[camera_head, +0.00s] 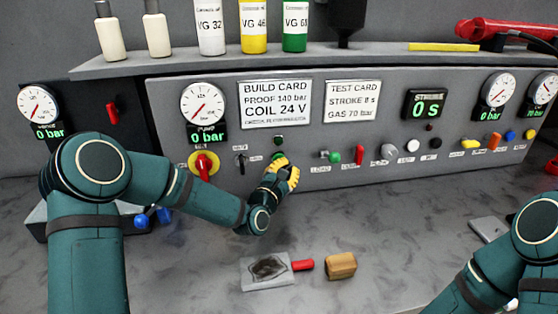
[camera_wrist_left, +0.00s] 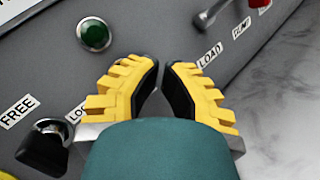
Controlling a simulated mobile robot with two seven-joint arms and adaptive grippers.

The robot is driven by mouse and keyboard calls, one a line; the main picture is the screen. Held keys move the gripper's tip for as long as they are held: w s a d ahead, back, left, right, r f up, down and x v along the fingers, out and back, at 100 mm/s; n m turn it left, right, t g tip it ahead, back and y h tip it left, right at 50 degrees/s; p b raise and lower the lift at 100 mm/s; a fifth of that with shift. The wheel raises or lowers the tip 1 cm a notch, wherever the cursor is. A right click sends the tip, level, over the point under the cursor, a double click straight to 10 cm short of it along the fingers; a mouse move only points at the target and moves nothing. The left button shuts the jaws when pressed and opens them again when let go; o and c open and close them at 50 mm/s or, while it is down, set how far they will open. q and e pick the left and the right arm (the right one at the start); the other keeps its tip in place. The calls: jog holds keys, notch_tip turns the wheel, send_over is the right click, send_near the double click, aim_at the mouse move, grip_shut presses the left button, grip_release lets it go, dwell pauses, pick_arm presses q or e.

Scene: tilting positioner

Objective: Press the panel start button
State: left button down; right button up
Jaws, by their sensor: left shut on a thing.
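The green start button (camera_head: 278,155) is on the sloping grey panel (camera_head: 370,110), right of a small black switch and below the build card. My left gripper (camera_head: 287,172) has yellow fingers and is just below and right of the button. In the left wrist view its fingertips (camera_wrist_left: 162,72) almost meet, apart from the button. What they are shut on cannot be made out. My right gripper is out of view; only part of that arm shows at lower right.
The FREE/LOCK switch (camera_wrist_left: 44,148) lies left of my fingers, the LOAD lever (camera_head: 331,155) to the right. On the bench lie a grey plate (camera_head: 255,281) and a wooden block (camera_head: 341,266). Bottles line the shelf above.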

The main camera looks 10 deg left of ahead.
pick_arm(q)
jog(key=shift+w, duration=0.15)
dwell(0.8)
jog(key=shift+w+a+b, duration=0.15)
jog(key=shift+w+b, duration=0.1)
jog(key=shift+b, duration=0.15)
jog(key=shift+w+a, duration=0.15)
jog(key=shift+w, duration=0.3)
dwell(0.6)
jog(key=shift+s, duration=0.1)
jog(key=shift+s+d+b, duration=0.3)
jog(key=shift+s+b, duration=0.2)
jog(key=shift+s, duration=0.25)
jog(key=shift+s+d, duration=0.3)
jog(key=shift+s, duration=0.45)
jog(key=shift+s+d, duration=0.35)
jog(key=shift+s, duration=0.45)
jog(key=shift+s+d, duration=0.3)
jog(key=shift+s, duration=0.45)
